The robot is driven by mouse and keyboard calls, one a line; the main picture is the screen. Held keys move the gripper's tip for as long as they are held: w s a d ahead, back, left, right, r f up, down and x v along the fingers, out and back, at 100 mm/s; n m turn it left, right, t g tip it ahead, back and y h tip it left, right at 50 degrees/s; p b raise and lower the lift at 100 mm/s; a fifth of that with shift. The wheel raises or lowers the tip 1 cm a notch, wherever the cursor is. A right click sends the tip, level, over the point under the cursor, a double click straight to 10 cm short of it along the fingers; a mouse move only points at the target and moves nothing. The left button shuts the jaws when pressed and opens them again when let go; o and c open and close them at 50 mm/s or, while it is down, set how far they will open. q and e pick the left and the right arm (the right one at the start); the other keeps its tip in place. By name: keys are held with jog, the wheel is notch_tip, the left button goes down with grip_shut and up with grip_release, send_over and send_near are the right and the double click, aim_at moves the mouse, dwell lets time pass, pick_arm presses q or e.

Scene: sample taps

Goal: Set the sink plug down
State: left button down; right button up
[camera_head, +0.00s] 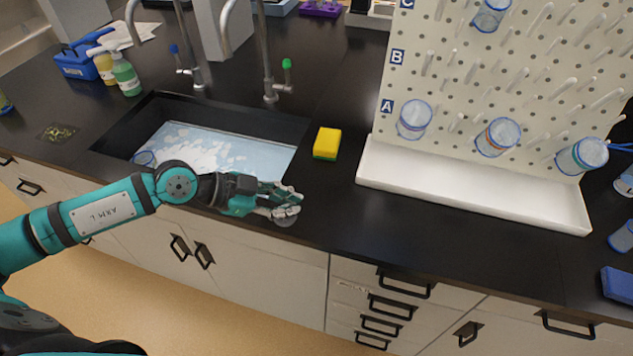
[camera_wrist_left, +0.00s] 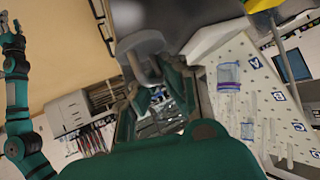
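The sink plug (camera_head: 286,219) shows as a small grey disc at my left gripper's fingertips in the head view, over the counter's front edge right of the sink. My left gripper (camera_head: 284,207) is shut on it. In the left wrist view the grey plug (camera_wrist_left: 142,50) shows at the far end of the left fingers (camera_wrist_left: 152,78), which partly hide it. I cannot tell whether it touches the counter. My right gripper (camera_wrist_left: 11,34) shows small at the upper left of the left wrist view, its fingers seemingly apart and empty.
The sink (camera_head: 205,148) holds pale water with foam. A yellow-green sponge (camera_head: 327,143) lies right of it. A white drip tray (camera_head: 470,198) stands under a pegboard (camera_head: 480,80) with several beakers. Dark counter is bare between sponge, tray and front edge.

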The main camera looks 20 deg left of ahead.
pick_arm(q)
jog(key=w, duration=0.8)
jog(key=shift+w+f+p, duration=0.1)
jog(key=shift+f+p, duration=0.2)
jog(key=shift+p, duration=0.1)
jog(key=w, duration=0.5)
jog(key=shift+w+d+f, duration=0.25)
jog(key=shift+d+f, duration=0.05)
jog(key=f+p, duration=0.1)
jog(key=f, duration=0.2)
jog(key=shift+w, duration=0.2)
jog(key=shift+f, duration=0.45)
jog(key=c, duration=1.5)
grip_release()
pick_arm(e)
jog(key=shift+w+a+r, duration=0.25)
jog(key=shift+a+r, duration=0.05)
jog(key=shift+r, duration=0.2)
jog(key=shift+w+a+r, duration=0.2)
jog(key=shift+a+r, duration=0.05)
jog(key=shift+r, duration=0.25)
jog(key=shift+d, duration=0.2)
